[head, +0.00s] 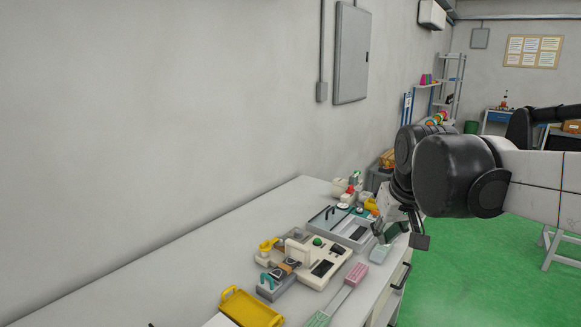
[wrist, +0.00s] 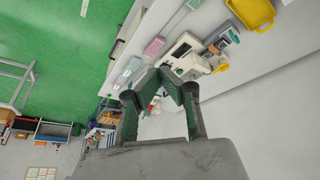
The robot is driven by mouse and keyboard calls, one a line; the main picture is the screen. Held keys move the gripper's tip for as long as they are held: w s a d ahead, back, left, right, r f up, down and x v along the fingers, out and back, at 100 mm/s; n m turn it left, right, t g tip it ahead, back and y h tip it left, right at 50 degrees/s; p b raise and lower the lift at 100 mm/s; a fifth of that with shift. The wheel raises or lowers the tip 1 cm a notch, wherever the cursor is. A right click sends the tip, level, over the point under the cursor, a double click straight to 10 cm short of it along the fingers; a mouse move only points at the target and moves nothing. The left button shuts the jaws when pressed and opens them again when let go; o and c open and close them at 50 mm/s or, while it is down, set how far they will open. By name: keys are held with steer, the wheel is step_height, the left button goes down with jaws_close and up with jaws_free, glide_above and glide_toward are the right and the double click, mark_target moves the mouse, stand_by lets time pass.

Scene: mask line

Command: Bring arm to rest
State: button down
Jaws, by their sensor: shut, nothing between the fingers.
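My gripper (head: 388,236) hangs from my arm at the right of the head view, over the far right end of the white workbench (head: 190,262). In the wrist view, my gripper (wrist: 160,80) has its dark green fingers brought together at the tips, with nothing held between them. My arm reaches in from the right edge of the head view and hides part of the bench's far end.
On the bench are a yellow tray (head: 250,308), a beige machine (head: 326,258) with a green button, a grey tray (head: 352,232) and a pink block (head: 356,274). A wall stands behind. Green floor (head: 470,275) is open at right.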

steer(key=s+f+t, duration=0.1)
steer(key=s+f, duration=0.3)
steer(key=s, duration=0.5)
steer(key=s+f+m+t+b, duration=0.1)
steer(key=s+f, duration=0.4)
steer(key=s, duration=0.4)
steer(key=shift+f, duration=0.3)
